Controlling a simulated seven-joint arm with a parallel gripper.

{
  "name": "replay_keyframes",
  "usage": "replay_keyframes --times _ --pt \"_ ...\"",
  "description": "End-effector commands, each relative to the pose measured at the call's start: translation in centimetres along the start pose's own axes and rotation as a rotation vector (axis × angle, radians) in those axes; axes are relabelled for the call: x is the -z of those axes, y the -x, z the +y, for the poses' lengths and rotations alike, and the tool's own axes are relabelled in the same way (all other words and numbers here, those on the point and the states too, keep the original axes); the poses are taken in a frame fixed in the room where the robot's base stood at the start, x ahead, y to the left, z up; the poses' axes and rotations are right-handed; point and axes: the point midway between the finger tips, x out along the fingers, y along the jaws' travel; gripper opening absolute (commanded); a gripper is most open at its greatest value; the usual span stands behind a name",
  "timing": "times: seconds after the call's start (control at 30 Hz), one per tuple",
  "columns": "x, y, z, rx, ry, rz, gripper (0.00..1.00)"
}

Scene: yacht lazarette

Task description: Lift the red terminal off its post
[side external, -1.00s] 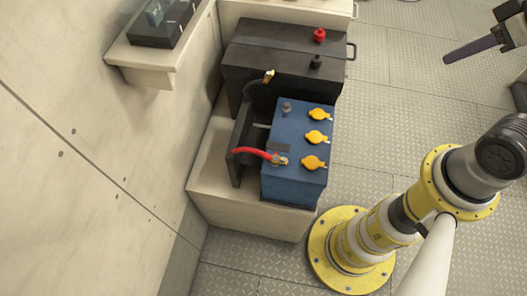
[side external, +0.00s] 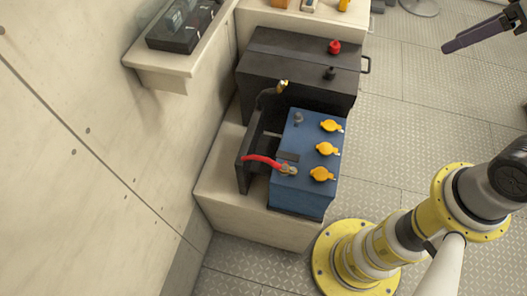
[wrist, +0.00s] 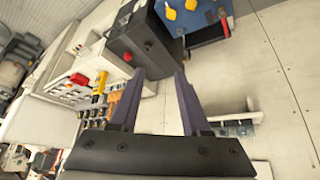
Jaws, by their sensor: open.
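The red terminal lead (side external: 262,160) curves over the left edge of the blue battery (side external: 308,195) and ends in a brass-coloured clamp (side external: 288,169) at the battery's near left post. The clamp appears seated around the post, which is mostly hidden. A bare grey post (side external: 298,119) stands at the battery's far left. In the wrist view the battery (wrist: 205,20) is cut off at the top, with part of the red lead (wrist: 225,28) at its edge. My gripper (wrist: 160,85) is open and empty, well away from the battery.
A black box (side external: 295,65) with a red knob (side external: 334,47) and a black knob (side external: 329,73) stands behind the battery. A second, dark cable (side external: 272,92) rises beside it. A wall shelf (side external: 165,62) holds a dark case. The floor to the right is open.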

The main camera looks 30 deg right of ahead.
Motion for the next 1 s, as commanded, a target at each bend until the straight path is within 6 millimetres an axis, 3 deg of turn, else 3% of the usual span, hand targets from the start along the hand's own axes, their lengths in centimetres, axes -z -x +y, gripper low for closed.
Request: replay_keyframes --times 0.27,0.4,0.53,0.77,0.9,1.0 --pt "8.4 -3.7 -3.3 0.118 0.160 -0.086 0.47" --pt "11.8 -7.4 -6.2 0.183 0.244 -0.149 0.47" --pt "13.8 -11.6 -9.5 0.240 0.317 -0.214 0.47" --pt "14.2 -20.4 -16.5 0.325 0.437 -0.354 0.47" --pt "12.2 -25.3 -20.4 0.357 0.490 -0.446 0.47" --pt "10.2 -27.8 -22.2 0.367 0.522 -0.506 0.47"
